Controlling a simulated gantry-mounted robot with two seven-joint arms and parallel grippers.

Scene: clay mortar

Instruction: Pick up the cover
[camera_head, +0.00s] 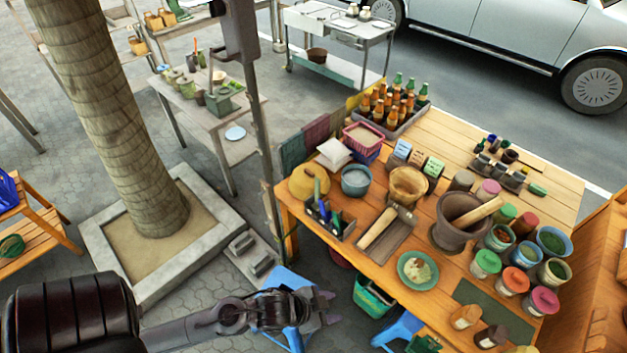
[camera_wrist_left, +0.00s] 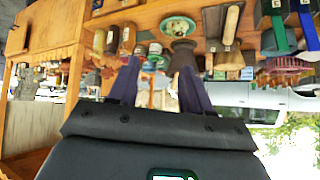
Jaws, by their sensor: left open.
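A round yellow-brown lid-like thing (camera_head: 309,181), which looks like the cover, sits at the table's left corner. My left gripper (camera_head: 322,306) is open and empty, low in front of the table and apart from the cover. Its two dark fingers also show spread in the left wrist view (camera_wrist_left: 160,85), with nothing held between them. I cannot make out the cover in the wrist view. The clay mortar (camera_head: 452,232) with a wooden pestle stands on the table to the right. My right gripper is not in view.
The wooden table (camera_head: 350,250) is crowded. A blue-grey pot (camera_head: 356,179), a dark caddy (camera_head: 330,219) and a white packet (camera_head: 334,154) surround the cover. Blue stools (camera_head: 285,280) and a green crate (camera_head: 372,297) stand below. A tree trunk (camera_head: 115,120) rises at left.

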